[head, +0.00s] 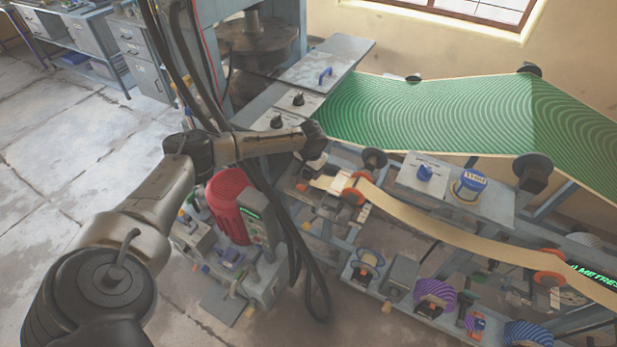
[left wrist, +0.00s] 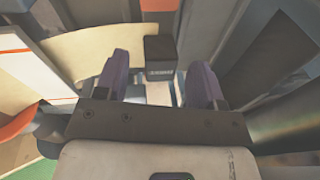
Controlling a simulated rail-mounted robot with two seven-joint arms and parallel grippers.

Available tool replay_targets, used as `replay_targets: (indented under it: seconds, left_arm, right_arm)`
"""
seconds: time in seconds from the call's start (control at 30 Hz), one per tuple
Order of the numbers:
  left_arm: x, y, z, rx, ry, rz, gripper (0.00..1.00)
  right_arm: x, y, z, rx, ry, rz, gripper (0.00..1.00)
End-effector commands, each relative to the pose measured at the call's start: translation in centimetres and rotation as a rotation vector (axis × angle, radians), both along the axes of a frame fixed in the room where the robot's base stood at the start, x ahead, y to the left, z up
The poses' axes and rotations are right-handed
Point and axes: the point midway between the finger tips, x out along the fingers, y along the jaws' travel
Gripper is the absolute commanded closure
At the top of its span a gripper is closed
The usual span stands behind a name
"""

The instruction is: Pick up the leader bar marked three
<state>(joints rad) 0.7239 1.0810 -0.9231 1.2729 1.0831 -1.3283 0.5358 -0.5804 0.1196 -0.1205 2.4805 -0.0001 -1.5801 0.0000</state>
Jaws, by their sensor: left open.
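No marking "three" is legible in either view, so I cannot tell which piece is the leader bar. In the left wrist view a small dark block (left wrist: 160,50) with a pale, unreadable label shows just beyond my fingers, beside a cream strip (left wrist: 100,55). My left gripper (left wrist: 158,72) has its two purple fingers spread apart, with no held object visible. In the head view the left gripper (head: 317,160) is at the arm's end, beside the near end of the tan band (head: 430,222), small and partly hidden. My right gripper is not in view.
A green patterned sheet (head: 430,110) spreads over rollers at the right. An orange disc (head: 353,196) sits by the tan band. A grey control box (head: 425,176) stands behind it. A red motor (head: 228,205) and hanging black cables (head: 290,235) are below my arm. Open floor lies left.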

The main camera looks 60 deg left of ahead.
Motion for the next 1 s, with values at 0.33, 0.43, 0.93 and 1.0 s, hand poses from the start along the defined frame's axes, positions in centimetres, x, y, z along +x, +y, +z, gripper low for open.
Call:
replay_targets:
  seconds: [0.33, 0.43, 0.93, 1.0]
  left_arm:
    - [-0.01, 0.02, -0.11, 0.0, 0.0, 0.0, 0.46]
    - [-0.01, 0.02, -0.11, 0.0, 0.0, 0.0, 0.55]
    - [0.0, 0.03, -0.08, 0.0, 0.0, 0.0, 0.94]
    - [0.0, 0.03, -0.08, 0.0, 0.0, 0.0, 0.94]
  right_arm:
    - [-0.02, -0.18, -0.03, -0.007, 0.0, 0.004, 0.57]
    - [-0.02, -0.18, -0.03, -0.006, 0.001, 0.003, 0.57]
    - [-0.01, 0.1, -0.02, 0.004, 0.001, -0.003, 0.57]
    - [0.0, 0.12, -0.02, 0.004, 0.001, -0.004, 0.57]
